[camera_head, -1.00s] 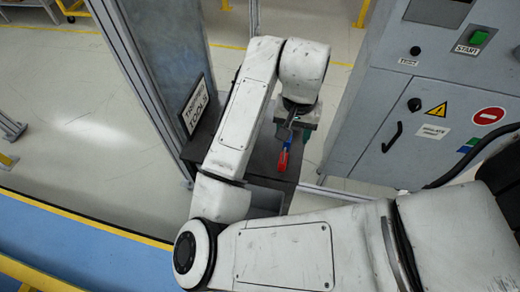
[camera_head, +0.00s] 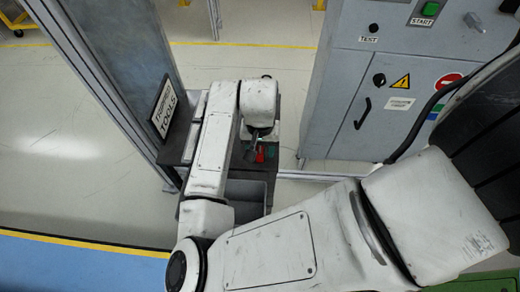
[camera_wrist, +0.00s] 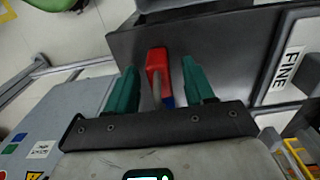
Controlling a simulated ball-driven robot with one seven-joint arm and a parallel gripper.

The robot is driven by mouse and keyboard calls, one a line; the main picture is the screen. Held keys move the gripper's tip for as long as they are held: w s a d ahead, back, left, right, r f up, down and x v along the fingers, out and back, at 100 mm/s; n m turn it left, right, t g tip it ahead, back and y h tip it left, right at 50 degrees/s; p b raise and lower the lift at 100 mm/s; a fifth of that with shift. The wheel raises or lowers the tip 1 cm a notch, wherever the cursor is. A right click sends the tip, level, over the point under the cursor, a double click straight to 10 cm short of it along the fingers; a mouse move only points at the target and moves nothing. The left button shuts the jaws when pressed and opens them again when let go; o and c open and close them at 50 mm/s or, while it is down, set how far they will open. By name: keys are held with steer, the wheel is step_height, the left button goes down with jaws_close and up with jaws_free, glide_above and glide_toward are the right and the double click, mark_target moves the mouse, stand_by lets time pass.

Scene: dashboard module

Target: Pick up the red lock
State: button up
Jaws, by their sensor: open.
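The red lock (camera_wrist: 157,62) shows in the wrist view as a red body with a grey bar along it and a blue part low on its right. It lies at the dark board of the tool stand. My gripper (camera_wrist: 159,68) is open, its green fingers on either side of the lock, with visible gaps. Whether the fingertips reach down to its depth, I cannot tell. In the head view the red lock (camera_head: 261,153) shows just below my wrist, partly hidden by it.
The dark tool stand (camera_head: 250,192) has a "TOOLS" sign (camera_head: 164,108) at its left. A grey cabinet (camera_head: 345,95) with a handle stands to the right. A metal post frame is close on the left.

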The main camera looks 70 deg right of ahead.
steer(key=shift+f, duration=0.3)
steer(key=shift+c, duration=0.3)
jaws_close()
